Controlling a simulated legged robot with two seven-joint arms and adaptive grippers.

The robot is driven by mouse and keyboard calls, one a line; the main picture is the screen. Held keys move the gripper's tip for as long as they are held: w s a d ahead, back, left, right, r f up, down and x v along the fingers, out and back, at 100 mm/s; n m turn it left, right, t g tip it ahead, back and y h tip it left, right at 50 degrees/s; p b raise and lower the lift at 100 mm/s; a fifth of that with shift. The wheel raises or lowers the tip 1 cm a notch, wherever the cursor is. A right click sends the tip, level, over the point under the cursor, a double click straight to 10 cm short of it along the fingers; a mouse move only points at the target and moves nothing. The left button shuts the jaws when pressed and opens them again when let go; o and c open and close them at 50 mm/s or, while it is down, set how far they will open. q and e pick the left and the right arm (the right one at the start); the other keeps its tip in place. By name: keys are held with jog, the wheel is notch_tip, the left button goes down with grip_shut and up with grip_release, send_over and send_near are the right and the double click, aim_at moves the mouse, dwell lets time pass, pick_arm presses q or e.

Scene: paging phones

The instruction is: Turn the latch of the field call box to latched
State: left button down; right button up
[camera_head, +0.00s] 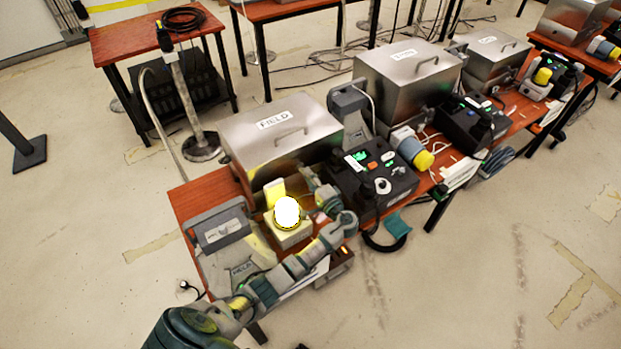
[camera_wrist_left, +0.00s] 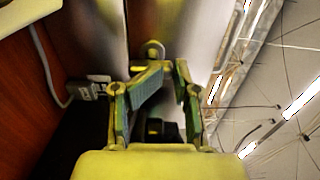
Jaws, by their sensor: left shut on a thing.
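The field call box (camera_head: 262,145) is a closed steel box with a FIELD label and a lid handle, on the near end of the long wooden table. My left gripper (camera_head: 308,176) is at its front side, near the right corner. In the left wrist view, my left gripper (camera_wrist_left: 168,72) has its fingers drawn together at the metal front. A small rounded metal piece, apparently the latch (camera_wrist_left: 153,47), shows at the fingertips. The fingers hide most of it, so its turn angle cannot be told. My right gripper is not in view.
A glowing round lamp (camera_head: 287,212) on a pale base stands close to my left forearm. A black device (camera_head: 372,185) with lit buttons stands right of the box. A grey unit (camera_head: 218,230) is at the left edge. More steel boxes (camera_head: 405,80) stand farther along.

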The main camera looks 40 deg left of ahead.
pick_arm(q)
jog(key=c, duration=1)
grip_release()
jog(key=shift+s+a+f, duration=0.15)
jog(key=shift+s+f, duration=0.1)
jog(key=shift+f, duration=0.6)
jog(key=o, duration=0.4)
jog(key=shift+w+g, duration=0.1)
jog(key=shift+g, duration=0.2)
jog(key=shift+c, duration=0.2)
jog(key=shift+o, duration=0.8)
jog(key=shift+w+a+f, duration=0.1)
jog(key=shift+a, duration=0.05)
jog(key=shift+r, duration=0.2)
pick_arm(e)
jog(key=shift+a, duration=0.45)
pick_arm(q)
jog(key=v, duration=1.1)
jog(key=shift+s+d, duration=0.25)
jog(key=shift+d, duration=0.1)
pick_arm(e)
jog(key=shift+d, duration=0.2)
pick_arm(q)
jog(key=shift+f, duration=0.2)
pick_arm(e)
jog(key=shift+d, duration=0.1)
